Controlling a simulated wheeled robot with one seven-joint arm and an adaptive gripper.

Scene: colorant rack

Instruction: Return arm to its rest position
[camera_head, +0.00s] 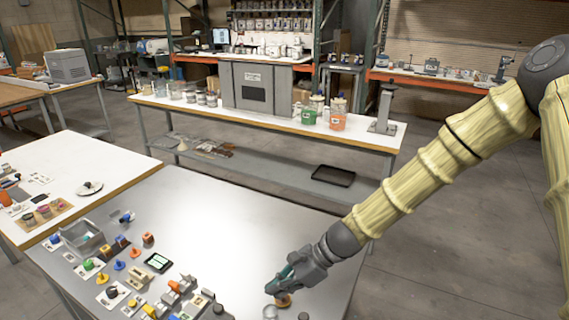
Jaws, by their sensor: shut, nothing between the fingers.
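My arm comes in from the right side in a yellowish ribbed sleeve and reaches down to the left. My gripper (280,286) is at its end, over the right front part of the grey metal table (220,225). The fingers are shut, with nothing seen held between them. A small orange-brown round piece (283,301) lies just below the fingertips; I cannot tell whether they touch it. A clear or silver round container (270,312) and a dark knob (303,316) stand close by at the bottom edge.
Several small coloured pieces, a metal tray (72,247) and a device with a lit screen (158,262) crowd the table's left front. Its middle is clear. Behind stands a white bench with jars, a grey cabinet (257,112), a green cup (309,117) and an orange container (338,122).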

